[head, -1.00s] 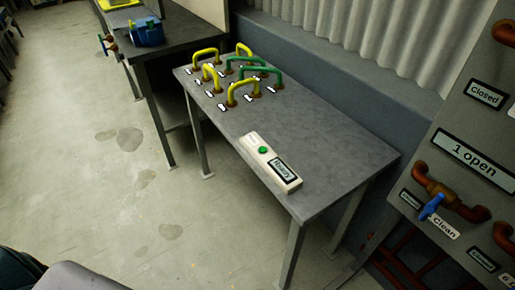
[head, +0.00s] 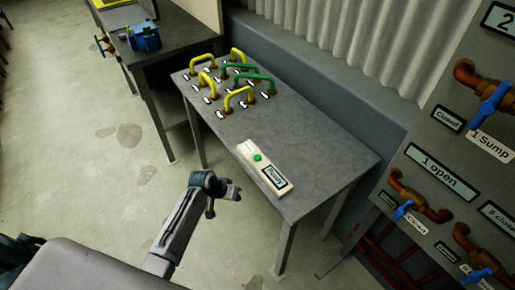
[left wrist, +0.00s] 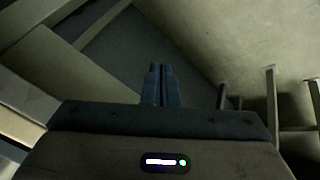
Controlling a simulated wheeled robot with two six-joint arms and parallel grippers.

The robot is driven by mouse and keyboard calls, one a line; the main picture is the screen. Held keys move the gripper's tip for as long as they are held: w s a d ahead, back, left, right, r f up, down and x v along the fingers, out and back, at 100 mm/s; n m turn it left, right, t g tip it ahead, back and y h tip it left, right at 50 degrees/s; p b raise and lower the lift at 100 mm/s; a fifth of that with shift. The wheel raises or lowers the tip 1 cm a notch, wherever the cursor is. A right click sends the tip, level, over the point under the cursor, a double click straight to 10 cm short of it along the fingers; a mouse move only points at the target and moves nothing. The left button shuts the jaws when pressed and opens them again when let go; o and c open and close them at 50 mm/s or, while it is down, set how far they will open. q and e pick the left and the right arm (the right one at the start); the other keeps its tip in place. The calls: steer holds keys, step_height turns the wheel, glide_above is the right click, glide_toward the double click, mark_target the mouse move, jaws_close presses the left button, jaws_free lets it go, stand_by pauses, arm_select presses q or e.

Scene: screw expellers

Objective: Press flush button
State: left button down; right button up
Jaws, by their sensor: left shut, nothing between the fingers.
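The button box (head: 265,172) is a white block with a round green button (head: 257,157) and a dark-framed label that is too small to read surely. It lies near the front end of the grey table (head: 315,160) in the head view. My left gripper (head: 236,193) is in the head view, in front of the table's near edge, to the lower left of the box and apart from it. The left wrist view shows its fingers (left wrist: 161,86) shut and empty. The button is not seen in that view. My right gripper is not in view.
Yellow handles (head: 205,84) and green handles (head: 250,80) stand on the far half of the table. A panel with pipes and blue valves (head: 403,210) stands at the right. A blue vise (head: 143,36) sits on another table. Floor is open at the left.

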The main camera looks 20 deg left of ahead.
arm_select(q)
steer(key=w+d+r+m+h+p, duration=0.1)
steer(key=w+r, duration=0.4)
steer(key=r, duration=0.7)
steer(key=w+d+r+m+h+p, duration=0.1)
steer(key=w+r, duration=0.5)
steer(key=r, duration=0.6)
steer(key=shift+d+t+h+p, duration=0.4)
steer(key=shift+d+h+p, duration=0.45)
steer(key=shift+d, duration=0.2)
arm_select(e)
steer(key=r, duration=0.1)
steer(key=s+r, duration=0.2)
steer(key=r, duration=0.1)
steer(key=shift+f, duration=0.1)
arm_select(q)
steer(key=b, duration=0.6)
glide_above(254, 158)
step_height(254, 158, down, 6)
steer(key=shift+f, duration=0.2)
step_height(254, 158, down, 2)
steer(key=shift+f+b, duration=0.1)
steer(key=shift+b, duration=0.35)
steer(key=shift+f, duration=0.1)
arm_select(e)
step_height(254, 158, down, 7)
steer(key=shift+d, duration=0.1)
arm_select(q)
steer(key=shift+f, duration=0.4)
